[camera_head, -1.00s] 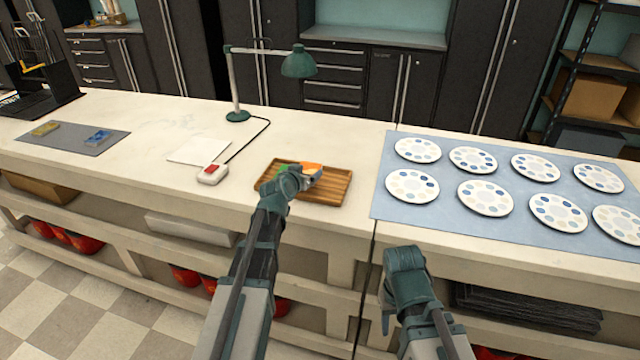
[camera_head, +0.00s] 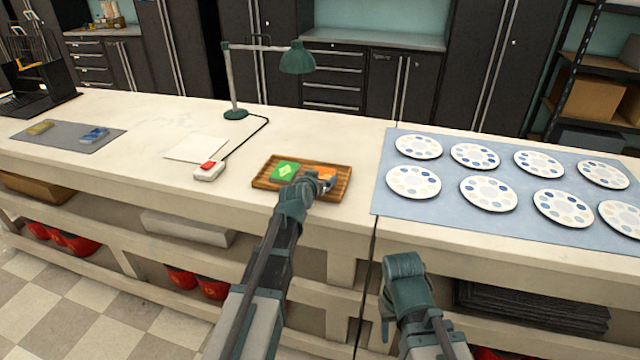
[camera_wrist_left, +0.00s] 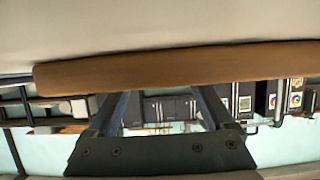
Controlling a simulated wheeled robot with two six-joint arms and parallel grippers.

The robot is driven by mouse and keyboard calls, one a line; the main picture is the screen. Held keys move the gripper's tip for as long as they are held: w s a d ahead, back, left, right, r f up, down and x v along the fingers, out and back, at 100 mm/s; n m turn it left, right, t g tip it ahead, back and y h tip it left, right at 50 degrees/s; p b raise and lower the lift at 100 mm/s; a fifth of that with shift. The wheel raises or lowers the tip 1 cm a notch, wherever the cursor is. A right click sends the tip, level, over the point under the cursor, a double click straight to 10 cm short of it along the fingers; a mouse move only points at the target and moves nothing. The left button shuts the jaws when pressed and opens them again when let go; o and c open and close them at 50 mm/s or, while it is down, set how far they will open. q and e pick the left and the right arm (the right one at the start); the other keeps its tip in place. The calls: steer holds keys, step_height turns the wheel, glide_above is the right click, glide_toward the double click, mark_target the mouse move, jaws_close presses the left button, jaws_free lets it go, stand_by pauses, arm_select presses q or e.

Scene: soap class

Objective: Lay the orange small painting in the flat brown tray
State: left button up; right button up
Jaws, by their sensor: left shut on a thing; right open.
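The flat brown tray (camera_head: 263,182) lies on the white table in the head view. A green small painting (camera_head: 285,171) lies in its left part. My left gripper (camera_head: 326,184) is over the right part of the tray, shut on the orange small painting (camera_head: 325,173). The gripper hides part of that painting, and I cannot tell whether it touches the tray floor. In the left wrist view, a brown strip (camera_wrist_left: 170,68), probably the tray's edge, crosses above the finger tips. My right gripper (camera_head: 386,325) is open and empty, low in front of the table.
A blue mat (camera_head: 385,205) with several white palettes lies right of the tray. Left of it are a white box with a red switch (camera_head: 208,171), a paper sheet (camera_head: 192,149) and a green lamp (camera_head: 236,114). A grey mat (camera_head: 60,145) is farther left.

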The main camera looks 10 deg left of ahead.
arm_select(q)
steer(key=shift+r, duration=0.1)
steer(key=o, duration=1.1)
steer(key=shift+r, duration=0.1)
steer(key=p+v, duration=0.4)
steer(key=v, duration=0.8)
steer(key=shift+p, duration=0.4)
